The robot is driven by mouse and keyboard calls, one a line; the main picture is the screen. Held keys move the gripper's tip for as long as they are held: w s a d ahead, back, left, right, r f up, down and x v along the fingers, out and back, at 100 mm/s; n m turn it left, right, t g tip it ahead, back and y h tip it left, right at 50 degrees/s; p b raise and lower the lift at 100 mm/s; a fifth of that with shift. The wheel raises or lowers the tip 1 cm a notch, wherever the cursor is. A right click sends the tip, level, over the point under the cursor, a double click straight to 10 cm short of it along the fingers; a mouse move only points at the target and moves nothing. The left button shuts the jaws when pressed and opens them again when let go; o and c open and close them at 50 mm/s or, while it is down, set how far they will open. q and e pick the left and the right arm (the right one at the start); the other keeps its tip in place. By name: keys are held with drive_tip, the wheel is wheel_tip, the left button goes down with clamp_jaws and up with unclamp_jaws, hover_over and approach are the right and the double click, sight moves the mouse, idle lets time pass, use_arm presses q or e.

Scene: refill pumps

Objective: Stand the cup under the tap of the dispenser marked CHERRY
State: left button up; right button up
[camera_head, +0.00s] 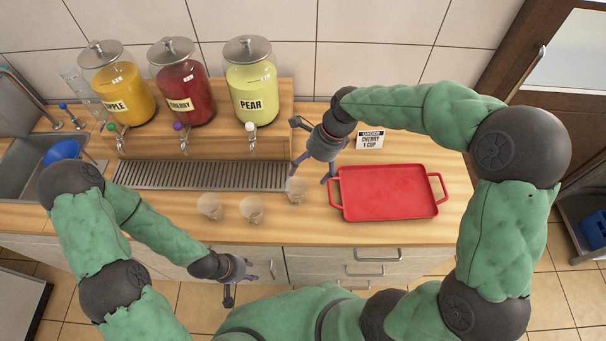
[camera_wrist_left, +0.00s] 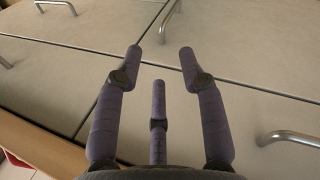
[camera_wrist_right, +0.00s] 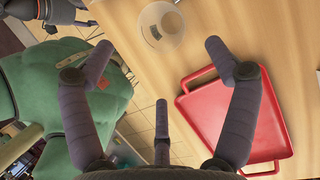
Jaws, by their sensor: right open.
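The dispenser marked CHERRY (camera_head: 190,88) holds red liquid and stands in the middle of three; its tap (camera_head: 181,136) has a purple knob above the drip grille (camera_head: 195,176). Three clear cups stand on the counter in front of the grille: a left cup (camera_head: 210,206), a middle cup (camera_head: 251,210) and a right cup (camera_head: 296,191). My right gripper (camera_head: 311,172) is open and empty, close to the right cup. A cup (camera_wrist_right: 162,25) shows beyond its fingertips in the right wrist view. My left gripper (camera_head: 243,282) is open and empty before the cabinet fronts.
The APPLE dispenser (camera_head: 121,85) is left of CHERRY and the PEAR dispenser (camera_head: 251,82) right. A red tray (camera_head: 390,191) lies right of the cups. An order card (camera_head: 370,139) reads CHERRY, 1 CUP. A sink with a blue funnel (camera_head: 62,151) is far left. The grille is clear.

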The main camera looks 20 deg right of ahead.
drive_tip(key=shift+d+r, duration=0.25)
drive_tip(key=shift+r, duration=0.3)
drive_tip(key=shift+o, duration=0.7)
drive_tip(key=shift+r, duration=0.2)
drive_tip(key=m+t+p, duration=0.1)
drive_tip(key=m+p, duration=0.2)
drive_tip(key=m, duration=3.3)
approach(296, 187)
drive_tip(key=shift+s+a+f, duration=0.1)
drive_tip(key=shift+s+a, duration=0.2)
drive_tip(key=shift+s, duration=0.2)
drive_tip(key=shift+s+a+f, duration=0.1)
drive_tip(key=shift+s+a, duration=0.25)
drive_tip(key=shift+s, duration=0.15)
drive_tip(key=shift+a+x, duration=0.25)
drive_tip(key=shift+x, duration=1.05)
drive_tip(key=shift+a+x, duration=0.2)
drive_tip(key=shift+x, duration=1.1)
drive_tip(key=shift+w+r, duration=0.1)
drive_tip(key=shift+r, duration=0.05)
